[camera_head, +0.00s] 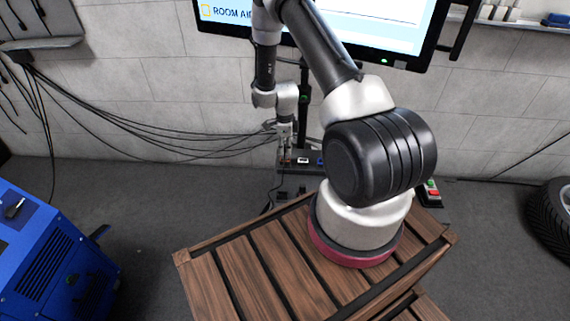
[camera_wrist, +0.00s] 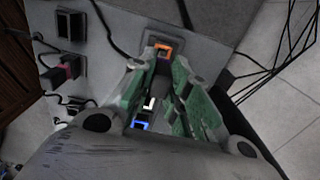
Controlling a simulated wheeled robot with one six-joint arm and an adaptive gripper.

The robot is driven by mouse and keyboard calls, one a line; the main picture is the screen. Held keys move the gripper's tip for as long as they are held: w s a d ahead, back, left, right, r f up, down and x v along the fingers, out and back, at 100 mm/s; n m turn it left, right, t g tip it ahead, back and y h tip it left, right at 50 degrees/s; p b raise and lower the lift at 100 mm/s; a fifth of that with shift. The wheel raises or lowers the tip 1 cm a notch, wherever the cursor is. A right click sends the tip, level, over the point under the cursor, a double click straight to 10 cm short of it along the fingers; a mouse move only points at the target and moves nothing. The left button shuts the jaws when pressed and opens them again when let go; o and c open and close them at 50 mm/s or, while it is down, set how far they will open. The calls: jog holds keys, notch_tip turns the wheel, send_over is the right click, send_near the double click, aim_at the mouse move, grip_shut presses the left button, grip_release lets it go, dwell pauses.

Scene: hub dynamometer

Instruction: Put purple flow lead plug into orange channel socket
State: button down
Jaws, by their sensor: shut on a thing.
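My gripper (camera_wrist: 165,64) is shut on a small dark plug, mostly hidden between the green-padded fingers. Its purple colour does not show clearly. The orange channel socket (camera_wrist: 163,45) is just beyond the fingertips in the wrist view, with its rim partly visible. I cannot tell whether the plug touches it or is inside it. In the head view, my gripper (camera_head: 285,143) points down at the dark socket panel (camera_head: 310,168) behind the wooden crate, and the plug is too small to make out.
A white socket (camera_wrist: 150,103) and a blue socket (camera_wrist: 141,125) sit below the fingers in the wrist view. Several black cables, a dark socket (camera_wrist: 71,25) and a reddish-pink part (camera_wrist: 69,66) lie left. A wooden crate (camera_head: 215,270) stands in front of the panel.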

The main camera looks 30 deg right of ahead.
jog(key=shift+f, duration=1)
jog(key=c, duration=1.3)
grip_release()
notch_tip(320, 180, up, 12)
